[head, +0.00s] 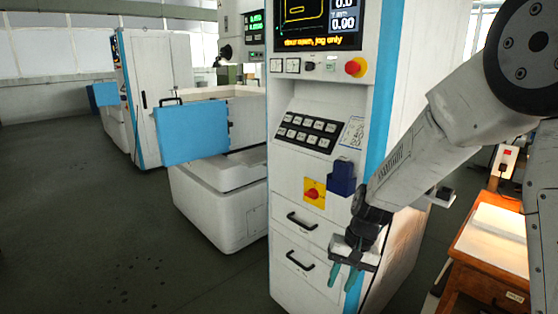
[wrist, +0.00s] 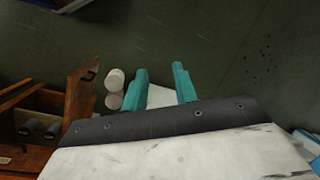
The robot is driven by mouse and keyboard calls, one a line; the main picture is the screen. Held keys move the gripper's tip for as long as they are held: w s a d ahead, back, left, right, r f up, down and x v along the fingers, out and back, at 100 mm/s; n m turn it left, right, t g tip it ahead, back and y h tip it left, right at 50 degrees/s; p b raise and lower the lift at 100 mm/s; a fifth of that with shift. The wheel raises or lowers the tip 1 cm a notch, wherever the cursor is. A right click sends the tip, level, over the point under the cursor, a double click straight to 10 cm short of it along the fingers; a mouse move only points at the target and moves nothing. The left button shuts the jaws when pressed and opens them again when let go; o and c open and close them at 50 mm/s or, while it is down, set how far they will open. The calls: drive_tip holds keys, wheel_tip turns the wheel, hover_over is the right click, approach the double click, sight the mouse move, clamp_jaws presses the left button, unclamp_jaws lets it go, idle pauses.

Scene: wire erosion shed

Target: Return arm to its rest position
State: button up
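My arm (head: 420,150) reaches in from the right side of the head view and bends down in front of the machine cabinet. My gripper (head: 344,278) hangs at its end, pointing down, beside the lower right of the cabinet front. Its two teal fingers stand apart with a gap between them. In the wrist view the gripper (wrist: 160,82) also shows open, with no object clearly held. A pale patch shows between the fingers near their base; I cannot tell what it is.
The machine cabinet (head: 292,187) has drawers, a keypad and a screen (head: 318,22) reading "door open, jog only". A blue panel (head: 192,132) stands out left. A wooden bench (head: 490,262) is at right. White cylinders (wrist: 115,80) lie by an open wooden cabinet (wrist: 82,92). Left floor is clear.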

drive_tip(key=s+d+r+n+t+h, duration=0.1)
drive_tip(key=s+d+r, duration=0.4)
drive_tip(key=s+r, duration=0.5)
drive_tip(key=s+d+r+n+t+h, duration=0.1)
drive_tip(key=s+d+r, duration=0.5)
drive_tip(key=s, duration=1)
wheel_tip(320, 180, up, 4)
drive_tip(key=shift+s+d+f+t+h, duration=0.1)
drive_tip(key=shift+s+d+t+h, duration=0.1)
drive_tip(key=shift+t+h, duration=0.3)
